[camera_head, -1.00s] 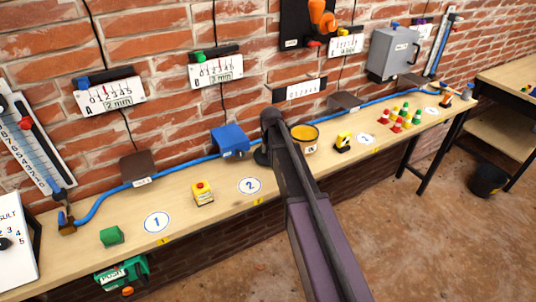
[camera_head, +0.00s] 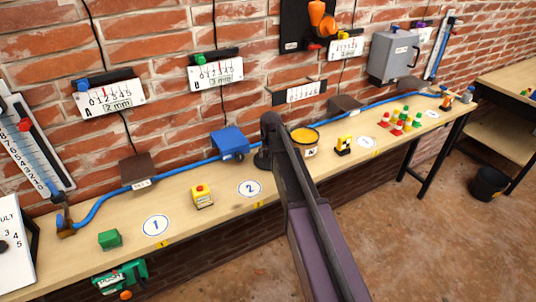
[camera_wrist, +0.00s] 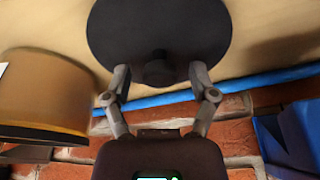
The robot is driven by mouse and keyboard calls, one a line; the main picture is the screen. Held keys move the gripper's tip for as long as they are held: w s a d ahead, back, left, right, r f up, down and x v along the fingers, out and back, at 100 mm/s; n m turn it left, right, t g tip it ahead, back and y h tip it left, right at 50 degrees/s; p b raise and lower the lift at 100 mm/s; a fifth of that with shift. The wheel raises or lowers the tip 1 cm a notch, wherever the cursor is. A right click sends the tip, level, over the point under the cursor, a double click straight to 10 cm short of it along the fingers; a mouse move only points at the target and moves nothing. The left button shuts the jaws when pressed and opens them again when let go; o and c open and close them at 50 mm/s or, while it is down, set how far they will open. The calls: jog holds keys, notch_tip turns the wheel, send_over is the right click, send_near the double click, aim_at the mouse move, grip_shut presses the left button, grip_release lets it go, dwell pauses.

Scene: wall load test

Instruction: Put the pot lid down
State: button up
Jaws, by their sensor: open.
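The pot lid (camera_wrist: 158,30) is a dark round disc with a dark knob (camera_wrist: 158,68). In the wrist view it lies over the pale bench top. In the head view only a dark edge of the lid (camera_head: 261,159) shows beside my arm. My gripper (camera_wrist: 158,76) is open, with one finger on each side of the knob and gaps between them. My gripper is hidden behind my arm in the head view. A pot with yellow contents (camera_head: 304,139) stands on the bench just right of my arm. Its tan side (camera_wrist: 42,92) shows at the left of the wrist view.
The long wooden bench (camera_head: 110,208) runs along a brick wall. A blue box (camera_head: 230,142) stands left of the lid and a blue hose (camera_head: 185,167) runs behind. Bench space around mark 2 (camera_head: 249,188) is clear.

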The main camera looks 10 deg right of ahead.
jog(key=shift+r, duration=0.2)
jog(key=p+v, duration=1.1)
jog(key=p, duration=0.1)
jog(key=shift+r, duration=0.4)
jog(key=shift+s, duration=0.1)
dwell(0.8)
jog(key=s+n+g, duration=0.1)
jog(key=s+g, duration=0.2)
jog(key=s, duration=2.3)
jog(key=shift+f, duration=0.35)
jog(key=shift+w+a, duration=0.1)
dwell(0.3)
